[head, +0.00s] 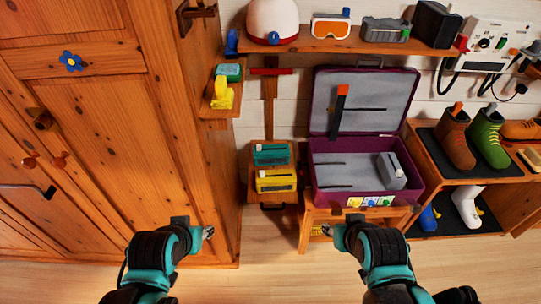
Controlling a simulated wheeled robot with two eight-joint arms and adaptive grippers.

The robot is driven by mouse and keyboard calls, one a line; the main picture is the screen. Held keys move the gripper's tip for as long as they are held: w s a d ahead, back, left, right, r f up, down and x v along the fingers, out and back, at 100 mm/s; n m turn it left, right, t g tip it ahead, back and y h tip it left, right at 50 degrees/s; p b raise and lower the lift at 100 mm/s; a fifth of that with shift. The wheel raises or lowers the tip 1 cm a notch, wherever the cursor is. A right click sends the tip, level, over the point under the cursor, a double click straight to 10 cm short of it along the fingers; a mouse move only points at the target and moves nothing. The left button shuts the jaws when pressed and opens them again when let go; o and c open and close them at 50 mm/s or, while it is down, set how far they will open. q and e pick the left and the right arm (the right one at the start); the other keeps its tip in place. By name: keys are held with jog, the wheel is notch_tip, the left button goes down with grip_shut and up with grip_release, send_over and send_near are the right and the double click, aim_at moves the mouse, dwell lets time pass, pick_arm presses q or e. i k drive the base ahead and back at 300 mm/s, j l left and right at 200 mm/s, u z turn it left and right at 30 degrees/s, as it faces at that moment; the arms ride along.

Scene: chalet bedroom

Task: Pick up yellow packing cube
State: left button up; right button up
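The yellow packing cube (276,181) sits on a small wooden shelf between the wardrobe and the open suitcase, with a dark strip along its front. A teal packing cube (271,153) is just behind it in the picture. My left gripper (208,232) is in front of the wardrobe, lower left of the yellow cube and apart from it. My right gripper (327,231) is lower right of the cube, by the front of the suitcase stand, also apart from it. Both grippers' fingers are small and partly hidden by the arms, so their opening is unclear.
The purple suitcase (322,197) stands open on a wooden stand, with a grey item (391,171) inside. The wardrobe (130,130) is close on the left. A shoe rack (446,185) is at right. A shelf (330,45) with a helmet and goggles runs above.

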aim_at(276, 181)
jog(key=i+l, duration=0.25)
jog(key=l, duration=0.15)
jog(key=i+l, duration=0.2)
jog(key=l, duration=0.2)
jog(key=i+l, duration=0.25)
jog(key=l+u, duration=0.05)
jog(key=l, duration=0.05)
